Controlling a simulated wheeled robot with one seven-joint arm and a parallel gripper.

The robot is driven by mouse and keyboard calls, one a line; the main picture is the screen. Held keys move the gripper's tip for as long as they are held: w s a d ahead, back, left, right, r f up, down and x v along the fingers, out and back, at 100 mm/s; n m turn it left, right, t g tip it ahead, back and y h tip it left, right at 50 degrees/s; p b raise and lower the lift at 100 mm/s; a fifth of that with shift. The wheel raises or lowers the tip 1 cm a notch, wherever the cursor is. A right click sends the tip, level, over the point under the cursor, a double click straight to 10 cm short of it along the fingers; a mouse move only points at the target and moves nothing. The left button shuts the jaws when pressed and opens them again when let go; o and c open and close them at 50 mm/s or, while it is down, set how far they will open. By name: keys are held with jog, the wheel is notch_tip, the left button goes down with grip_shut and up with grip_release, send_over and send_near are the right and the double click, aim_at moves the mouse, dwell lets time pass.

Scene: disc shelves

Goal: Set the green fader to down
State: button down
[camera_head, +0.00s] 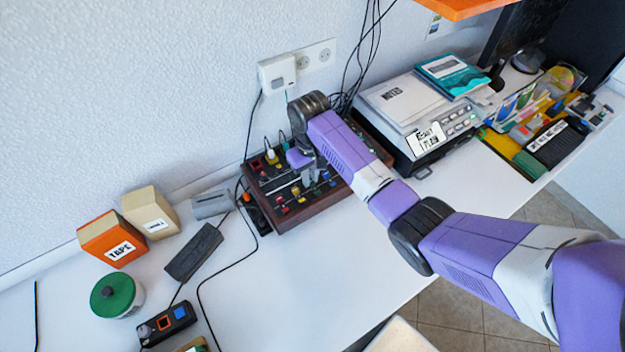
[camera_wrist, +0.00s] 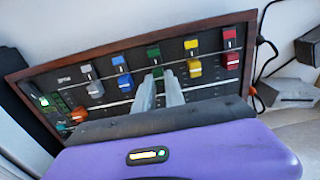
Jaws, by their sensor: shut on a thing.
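The fader panel (camera_wrist: 66,76) is a dark board in a brown wooden frame, with a row of coloured pieces in grey, blue, green, yellow and red. The green fader (camera_wrist: 157,71) is in the middle column, below a matching green piece (camera_wrist: 153,52) in the wrist view. My gripper (camera_wrist: 158,77) is shut on the green fader, with one finger on each side of it. In the head view the panel (camera_head: 316,213) stands on the table and my gripper (camera_head: 309,178) reaches down to it, hiding the green fader.
The blue fader (camera_wrist: 124,82) and yellow fader (camera_wrist: 194,69) flank my fingers closely. An orange knob (camera_wrist: 79,114) and a lit green button are at the panel's left. A grey device (camera_head: 405,120) stands right of the panel. Cables run behind and left. The front table is clear.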

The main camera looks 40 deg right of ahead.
jog(key=c, duration=1.4)
grip_release()
jog(key=shift+r+b, duration=0.35)
jog(key=shift+r, duration=3.6)
